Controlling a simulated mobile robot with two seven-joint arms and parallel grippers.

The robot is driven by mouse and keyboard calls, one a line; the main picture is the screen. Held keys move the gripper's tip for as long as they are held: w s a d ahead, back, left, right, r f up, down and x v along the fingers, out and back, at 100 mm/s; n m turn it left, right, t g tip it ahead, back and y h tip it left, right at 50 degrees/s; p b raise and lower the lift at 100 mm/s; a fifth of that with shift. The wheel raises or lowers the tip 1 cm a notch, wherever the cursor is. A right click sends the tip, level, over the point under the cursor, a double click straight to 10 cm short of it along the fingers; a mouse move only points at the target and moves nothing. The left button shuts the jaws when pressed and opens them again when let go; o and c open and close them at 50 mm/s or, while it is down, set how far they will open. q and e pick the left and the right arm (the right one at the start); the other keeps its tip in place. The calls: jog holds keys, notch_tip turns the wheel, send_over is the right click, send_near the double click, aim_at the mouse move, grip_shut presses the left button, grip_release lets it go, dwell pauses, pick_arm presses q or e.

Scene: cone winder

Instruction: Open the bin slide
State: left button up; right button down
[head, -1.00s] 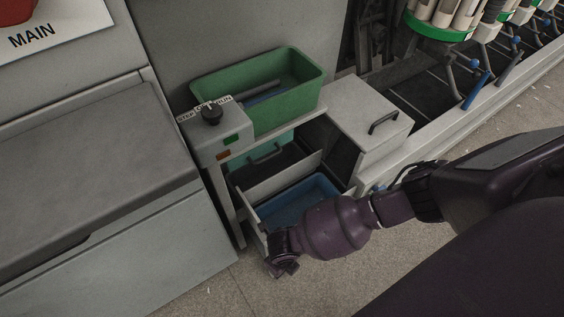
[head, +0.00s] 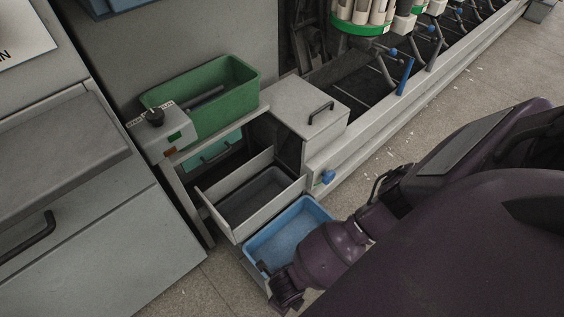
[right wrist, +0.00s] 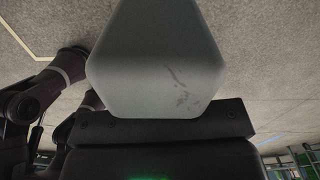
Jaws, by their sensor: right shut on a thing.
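The bin slide (head: 238,226) is pulled well out of the frame under the control box. It carries a grey bin (head: 264,190) nearer the machine and a blue bin (head: 288,231) at its outer end, with a pale panel between them. My right gripper (head: 284,296) is low at the slide's outer end, just beyond the blue bin. It is shut at the slide's front; the exact grip is hidden by the wrist. The right wrist view shows mainly a grey six-sided surface and dark parts, with no clear fingertips. My left gripper is in neither view.
A green bin (head: 234,103) sits on top beside the control box (head: 163,137) with a black knob. A grey box with a black handle (head: 321,113) stands right of the slide. A grey cabinet (head: 120,240) is at left. Speckled floor (head: 190,286) lies open in front.

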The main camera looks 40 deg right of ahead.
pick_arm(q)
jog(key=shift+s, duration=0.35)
pick_arm(e)
jog(key=shift+s+a, duration=0.35)
jog(key=shift+s, duration=0.2)
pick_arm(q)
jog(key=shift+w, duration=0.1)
pick_arm(e)
jog(key=c, duration=1.1)
grip_release()
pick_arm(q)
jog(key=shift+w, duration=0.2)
pick_arm(e)
jog(key=shift+d, duration=0.1)
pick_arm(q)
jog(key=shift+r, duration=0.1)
